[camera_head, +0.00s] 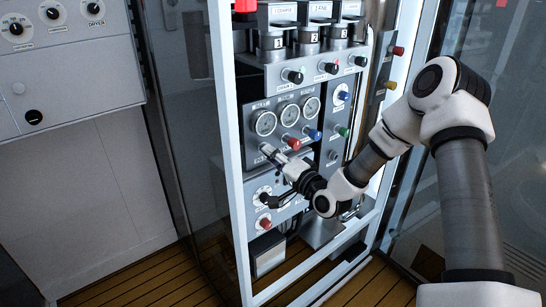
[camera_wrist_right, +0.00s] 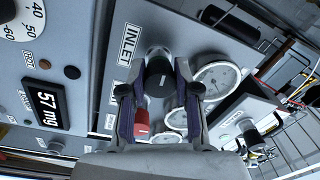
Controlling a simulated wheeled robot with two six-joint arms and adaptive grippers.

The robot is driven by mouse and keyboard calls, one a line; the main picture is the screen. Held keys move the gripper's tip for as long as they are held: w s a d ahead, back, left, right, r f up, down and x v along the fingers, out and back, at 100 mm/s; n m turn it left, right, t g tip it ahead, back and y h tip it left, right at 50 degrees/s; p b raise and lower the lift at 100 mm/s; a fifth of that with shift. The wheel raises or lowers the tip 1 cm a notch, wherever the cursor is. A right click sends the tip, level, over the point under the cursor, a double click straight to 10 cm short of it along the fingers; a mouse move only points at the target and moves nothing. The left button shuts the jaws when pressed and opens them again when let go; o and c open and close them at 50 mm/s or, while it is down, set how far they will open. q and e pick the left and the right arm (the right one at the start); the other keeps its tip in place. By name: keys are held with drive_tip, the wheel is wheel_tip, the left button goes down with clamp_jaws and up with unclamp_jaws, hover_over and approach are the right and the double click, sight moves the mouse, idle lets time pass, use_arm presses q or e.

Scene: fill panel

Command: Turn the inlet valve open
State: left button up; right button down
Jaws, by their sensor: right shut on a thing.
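The inlet valve is a black round knob (camera_wrist_right: 158,78) with a pale line on its face, beside the INLET label (camera_wrist_right: 130,45) in the right wrist view. My right gripper (camera_wrist_right: 158,92) has its two padded fingers on opposite sides of this knob and is shut on it. In the head view my right gripper (camera_head: 268,152) reaches the panel below the left gauge, and its fingers hide the knob there. My left gripper is in neither view.
Round gauges (camera_head: 263,123) sit just above the gripper. A red knob (camera_head: 293,143) and a blue knob (camera_head: 314,134) stick out to its right. A white frame post (camera_head: 232,160) stands close on the left. Another red knob (camera_head: 265,223) is below.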

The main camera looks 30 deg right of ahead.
drive_tip(key=n, duration=0.4)
drive_tip(key=n+p, duration=0.1)
drive_tip(key=n, duration=0.2)
drive_tip(key=shift+d+n, duration=0.1)
drive_tip(key=shift+n, duration=0.3)
drive_tip(key=n+p, duration=0.1)
drive_tip(key=n, duration=0.2)
drive_tip(key=shift+n+g+y, duration=0.3)
drive_tip(key=shift+n, duration=0.1)
drive_tip(key=n+p, duration=0.2)
drive_tip(key=n, duration=0.2)
drive_tip(key=shift+d, duration=0.1)
drive_tip(key=n+p, duration=0.1)
drive_tip(key=n, duration=0.3)
drive_tip(key=shift+r+p, duration=0.1)
drive_tip(key=shift+p, duration=0.2)
drive_tip(key=n+p, duration=0.1)
drive_tip(key=n, duration=0.2)
drive_tip(key=shift+d+n+g+p, duration=0.1)
drive_tip(key=shift+n+g+p, duration=0.2)
drive_tip(key=shift+p, duration=0.1)
drive_tip(key=n+p, duration=0.2)
drive_tip(key=n, duration=0.1)
drive_tip(key=shift+n+p, duration=0.5)
drive_tip(key=shift+n, duration=0.8)
